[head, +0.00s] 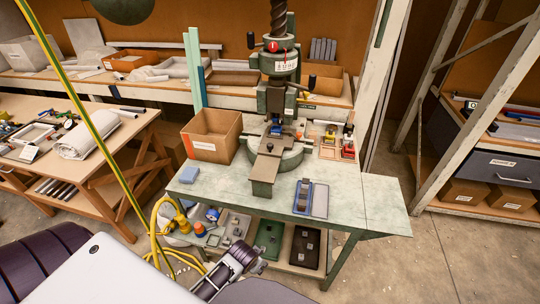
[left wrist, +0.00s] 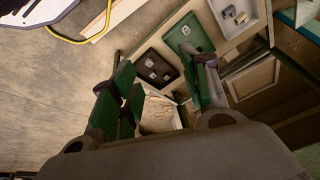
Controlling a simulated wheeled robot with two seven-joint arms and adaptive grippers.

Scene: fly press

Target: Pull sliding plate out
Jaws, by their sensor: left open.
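The green-grey fly press (head: 277,68) stands upright on the workbench. Its sliding plate (head: 263,177), a dull brown-grey metal strip, lies in the press base and points toward the bench's front edge. A small blue piece (head: 275,131) sits under the ram, behind the plate. My left gripper (head: 250,262) is low, in front of the bench and below its top, well apart from the plate. In the left wrist view its green-padded fingers (left wrist: 163,90) are spread with nothing gripped between them. The plate cannot be made out in that view. My right gripper is not seen.
The bench top (head: 350,190) is clear at the right. Below are a green tray (head: 268,238), a black tray (head: 305,247) and a yellow hose (head: 160,235).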

